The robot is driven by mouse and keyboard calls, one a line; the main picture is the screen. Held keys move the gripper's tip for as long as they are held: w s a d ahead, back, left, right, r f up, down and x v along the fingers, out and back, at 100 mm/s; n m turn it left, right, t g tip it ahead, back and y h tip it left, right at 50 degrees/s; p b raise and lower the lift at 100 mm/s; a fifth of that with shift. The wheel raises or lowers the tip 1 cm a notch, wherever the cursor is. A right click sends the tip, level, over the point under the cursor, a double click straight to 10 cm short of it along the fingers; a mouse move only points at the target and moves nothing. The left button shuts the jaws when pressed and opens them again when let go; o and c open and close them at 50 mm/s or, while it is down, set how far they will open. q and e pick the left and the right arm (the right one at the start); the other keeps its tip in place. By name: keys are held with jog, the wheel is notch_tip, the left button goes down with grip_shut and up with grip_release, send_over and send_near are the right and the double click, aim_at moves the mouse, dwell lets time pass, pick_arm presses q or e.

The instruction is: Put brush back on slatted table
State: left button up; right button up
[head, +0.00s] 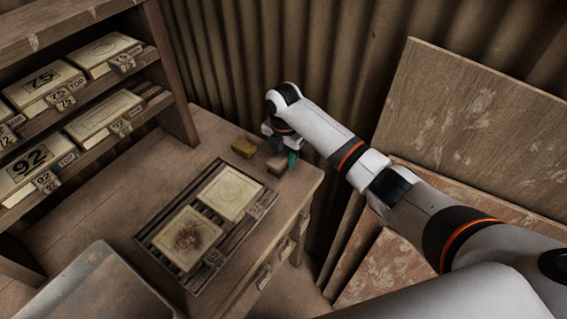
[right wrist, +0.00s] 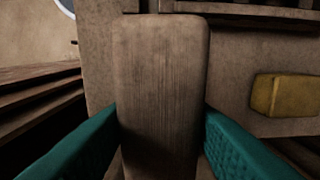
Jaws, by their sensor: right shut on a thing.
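The brush, a brown wooden block with rounded corners (right wrist: 162,75), fills the gap between the teal fingers of my right gripper (right wrist: 160,140). In the head view the brush (head: 278,166) shows small at the far right corner of the slatted table (head: 283,198). My right gripper (head: 284,155) is shut on it there. I cannot tell whether the brush touches the tabletop. Its underside is hidden. The table has a slatted recess (head: 217,220) holding a plain pale tile (head: 230,193) and a tile with a dark stain (head: 188,238). My left gripper is out of view.
A yellow block (head: 244,147) lies on the table just left of the brush; it also shows in the right wrist view (right wrist: 284,95). A shelf with numbered tiles (head: 92,118) stands at left. A corrugated wall (head: 230,60) and leaning boards (head: 480,120) are behind and right.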

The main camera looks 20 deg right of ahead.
aim_at(284, 153)
notch_tip(284, 153, down, 4)
jog(key=shift+f, duration=0.1)
dwell(0.4)
jog(key=shift+f, duration=0.25)
jog(key=o, duration=0.9)
jog(key=shift+r, duration=0.1)
jog(key=shift+o, duration=0.2)
jog(key=shift+r, duration=0.3)
notch_tip(284, 153, up, 12)
jog(key=shift+f, duration=0.1)
